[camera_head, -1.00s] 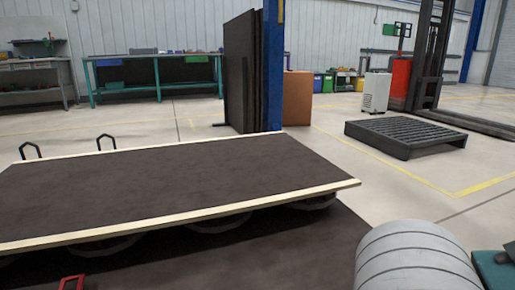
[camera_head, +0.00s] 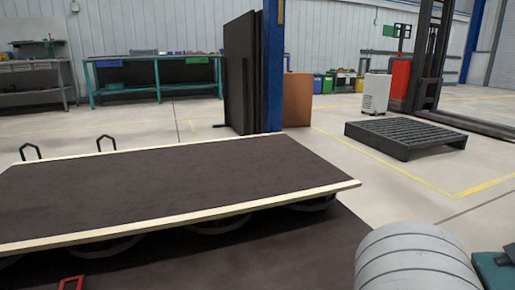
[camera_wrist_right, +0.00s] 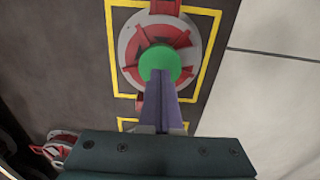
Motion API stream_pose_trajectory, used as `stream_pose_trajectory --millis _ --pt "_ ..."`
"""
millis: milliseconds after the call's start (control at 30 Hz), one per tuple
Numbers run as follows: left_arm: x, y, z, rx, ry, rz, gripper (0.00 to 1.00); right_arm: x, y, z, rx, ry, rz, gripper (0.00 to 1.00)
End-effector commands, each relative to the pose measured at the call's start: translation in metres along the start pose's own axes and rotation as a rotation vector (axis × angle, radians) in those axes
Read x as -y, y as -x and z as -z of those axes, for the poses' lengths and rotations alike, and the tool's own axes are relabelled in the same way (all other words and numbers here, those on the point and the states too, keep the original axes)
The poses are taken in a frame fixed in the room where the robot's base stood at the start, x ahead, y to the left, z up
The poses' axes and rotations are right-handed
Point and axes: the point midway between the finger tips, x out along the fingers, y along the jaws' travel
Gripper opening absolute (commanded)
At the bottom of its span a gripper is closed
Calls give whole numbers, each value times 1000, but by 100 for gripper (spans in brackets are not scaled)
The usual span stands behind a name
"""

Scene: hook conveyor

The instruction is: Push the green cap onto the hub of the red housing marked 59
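In the right wrist view the green cap (camera_wrist_right: 160,62) is at the tips of my right gripper (camera_wrist_right: 161,82), whose purple fingers are close together on it. Behind the cap is a round red and grey housing (camera_wrist_right: 131,42), inside a yellow square outline on a dark surface. The cap covers the middle of the housing, so the hub is hidden. I cannot tell whether the cap touches it or is seated. No number is readable. My left gripper is not in view.
In the head view a dark board with pale edges (camera_head: 170,185) spans the left and middle, with rounded shapes partly hidden beneath it. A red handle-like part (camera_head: 72,283) shows at the bottom left. Another red and white part (camera_wrist_right: 62,146) lies lower left in the wrist view.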

Motion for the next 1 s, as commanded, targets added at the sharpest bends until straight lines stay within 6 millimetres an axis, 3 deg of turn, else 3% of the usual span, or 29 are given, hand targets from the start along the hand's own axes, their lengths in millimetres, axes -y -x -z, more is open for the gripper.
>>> stream_pose_trajectory --millis 1000 --pt "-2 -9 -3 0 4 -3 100 0 -16 0 0 0 1 0"
